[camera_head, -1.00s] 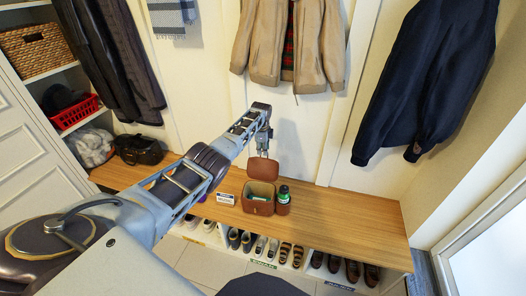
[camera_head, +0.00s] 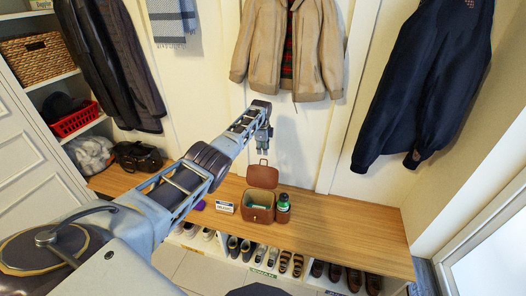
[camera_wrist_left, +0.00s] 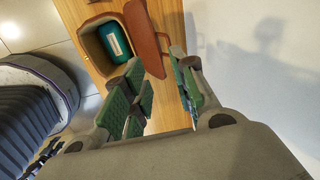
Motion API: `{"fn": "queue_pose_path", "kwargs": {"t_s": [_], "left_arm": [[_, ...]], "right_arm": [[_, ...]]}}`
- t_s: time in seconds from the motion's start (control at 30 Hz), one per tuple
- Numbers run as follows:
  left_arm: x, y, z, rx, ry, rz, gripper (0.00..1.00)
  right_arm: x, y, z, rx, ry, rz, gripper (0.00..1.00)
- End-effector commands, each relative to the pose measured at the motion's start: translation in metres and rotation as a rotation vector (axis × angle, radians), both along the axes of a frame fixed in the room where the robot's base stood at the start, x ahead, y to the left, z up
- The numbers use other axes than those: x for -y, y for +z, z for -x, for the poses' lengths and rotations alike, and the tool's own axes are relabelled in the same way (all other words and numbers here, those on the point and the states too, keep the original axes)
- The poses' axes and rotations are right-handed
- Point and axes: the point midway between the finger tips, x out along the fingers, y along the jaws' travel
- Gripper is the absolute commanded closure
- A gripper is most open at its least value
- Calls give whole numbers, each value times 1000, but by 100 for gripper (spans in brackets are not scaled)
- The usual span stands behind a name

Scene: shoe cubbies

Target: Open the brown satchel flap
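The brown satchel (camera_head: 258,214) stands on the wooden bench. Its flap (camera_head: 262,177) is raised and leans back at the rear, so the top is open. A green item (camera_head: 258,203) shows inside, also in the left wrist view (camera_wrist_left: 115,40). My left gripper (camera_head: 263,149) is above and behind the flap, near its handle loop. In the left wrist view its fingers (camera_wrist_left: 156,62) are apart, with the flap (camera_wrist_left: 144,38) just beyond and partly between them in the picture. They do not look closed on it. My right gripper is out of view.
A black bag (camera_head: 138,156) sits at the bench's left end. A tan jacket (camera_head: 262,50) hangs above my left gripper. The bench's right part is clear.

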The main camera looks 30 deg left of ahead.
Motion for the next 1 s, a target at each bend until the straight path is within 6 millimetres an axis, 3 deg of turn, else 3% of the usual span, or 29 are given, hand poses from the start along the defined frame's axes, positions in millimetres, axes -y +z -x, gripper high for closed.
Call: {"fn": "queue_pose_path", "kwargs": {"t_s": [1.0], "left_arm": [[-4, 41, -12, 0, 0, 0, 73]], "right_arm": [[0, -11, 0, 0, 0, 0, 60]]}}
